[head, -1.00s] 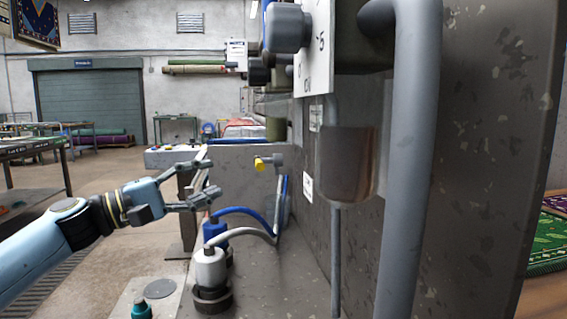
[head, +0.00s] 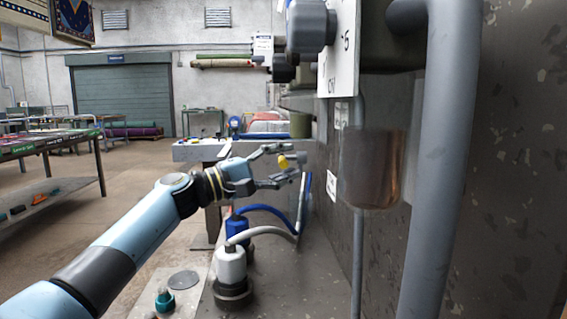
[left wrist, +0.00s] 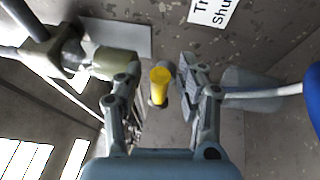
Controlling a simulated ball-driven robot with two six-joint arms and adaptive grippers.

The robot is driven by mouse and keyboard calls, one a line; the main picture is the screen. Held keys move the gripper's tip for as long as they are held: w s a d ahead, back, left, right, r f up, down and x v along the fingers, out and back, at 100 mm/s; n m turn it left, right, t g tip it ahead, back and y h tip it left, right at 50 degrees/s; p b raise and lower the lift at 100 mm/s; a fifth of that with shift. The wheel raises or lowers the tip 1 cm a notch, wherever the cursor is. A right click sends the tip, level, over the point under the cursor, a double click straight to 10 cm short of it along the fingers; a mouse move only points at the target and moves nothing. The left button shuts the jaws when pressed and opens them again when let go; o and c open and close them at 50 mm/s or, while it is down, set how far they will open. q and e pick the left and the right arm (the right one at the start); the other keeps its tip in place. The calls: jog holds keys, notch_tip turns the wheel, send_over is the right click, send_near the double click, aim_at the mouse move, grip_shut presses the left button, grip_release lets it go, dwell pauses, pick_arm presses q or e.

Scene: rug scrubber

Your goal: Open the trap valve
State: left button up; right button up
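The trap valve has a yellow handle (head: 283,161) on a grey stub that juts from the grey machine wall, at the middle of the head view. In the left wrist view the yellow handle (left wrist: 160,76) stands between my fingers, end towards the camera. My left gripper (head: 282,164) is open around the handle, one finger above it and one below in the head view. In the left wrist view, gaps show on both sides of the handle, wider on the left. A partly visible label (left wrist: 212,8) is on the wall beside it. My right gripper is not in view.
Blue and grey hoses (head: 262,210) run below the gripper to two pump-like units, one white (head: 230,264) and one blue. A thick grey pipe (head: 437,150) and a clear brownish bowl (head: 371,168) stand at the right. Open floor lies to the left.

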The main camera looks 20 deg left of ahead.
pick_arm(q)
grip_shut()
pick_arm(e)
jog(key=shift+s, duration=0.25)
pick_arm(q)
jog(key=shift+r+p, duration=0.15)
jog(key=shift+p, duration=0.35)
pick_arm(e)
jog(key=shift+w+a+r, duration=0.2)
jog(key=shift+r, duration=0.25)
pick_arm(q)
jog(key=shift+n, duration=0.3)
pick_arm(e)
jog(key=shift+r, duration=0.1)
